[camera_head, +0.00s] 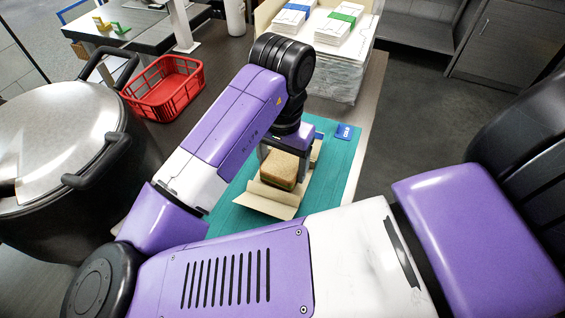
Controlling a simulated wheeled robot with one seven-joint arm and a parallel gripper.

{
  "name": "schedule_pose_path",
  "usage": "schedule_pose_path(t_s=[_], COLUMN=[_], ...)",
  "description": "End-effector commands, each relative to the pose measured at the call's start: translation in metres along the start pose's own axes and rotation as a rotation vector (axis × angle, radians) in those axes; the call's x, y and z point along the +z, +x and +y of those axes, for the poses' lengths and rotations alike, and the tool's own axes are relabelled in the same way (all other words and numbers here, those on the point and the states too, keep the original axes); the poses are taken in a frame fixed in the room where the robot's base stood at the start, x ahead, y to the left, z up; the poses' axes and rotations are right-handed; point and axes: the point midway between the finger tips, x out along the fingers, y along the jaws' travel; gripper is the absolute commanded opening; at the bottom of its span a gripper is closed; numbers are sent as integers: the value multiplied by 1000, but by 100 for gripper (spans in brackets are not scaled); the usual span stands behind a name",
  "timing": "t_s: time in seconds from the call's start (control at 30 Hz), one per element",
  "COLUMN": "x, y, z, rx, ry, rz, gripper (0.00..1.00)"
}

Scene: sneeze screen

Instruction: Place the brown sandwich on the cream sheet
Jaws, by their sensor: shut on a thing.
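The brown sandwich (280,170) has a toasted top and a darker filling edge. My gripper (279,152) is over it, at its far side, and is shut on it. The lower ends of the fingers are partly hidden by the sandwich and by my wrist. The cream sheet (265,200) lies on the teal mat (338,158) under the sandwich, with its near end showing as a flap. Its far part shows at the right of the gripper. I cannot tell whether the sandwich touches the sheet.
A large lidded pot (60,150) stands at the left. A red crate (165,88) is behind it. A wrapped stack with a box of white packets (335,70) stands at the back. A small blue tag (344,132) lies at the mat's right edge.

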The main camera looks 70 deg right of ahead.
Motion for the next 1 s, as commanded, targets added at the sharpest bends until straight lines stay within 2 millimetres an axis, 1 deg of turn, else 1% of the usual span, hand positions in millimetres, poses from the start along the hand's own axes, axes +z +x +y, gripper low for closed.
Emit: schedule_pose_path(t_s=[0.6, 0.7, 0.73, 0.83, 0.87, 1.0], x=[0, 0, 0, 0, 0, 0], y=[12, 11, 11, 11, 11, 11], z=[0, 0, 0, 0, 0, 0], rx=[0, 0, 0, 0, 0, 0], ry=[0, 0, 0, 0, 0, 0], rz=[0, 0, 0, 0, 0, 0], gripper=[28, 28, 74, 94, 98, 98])
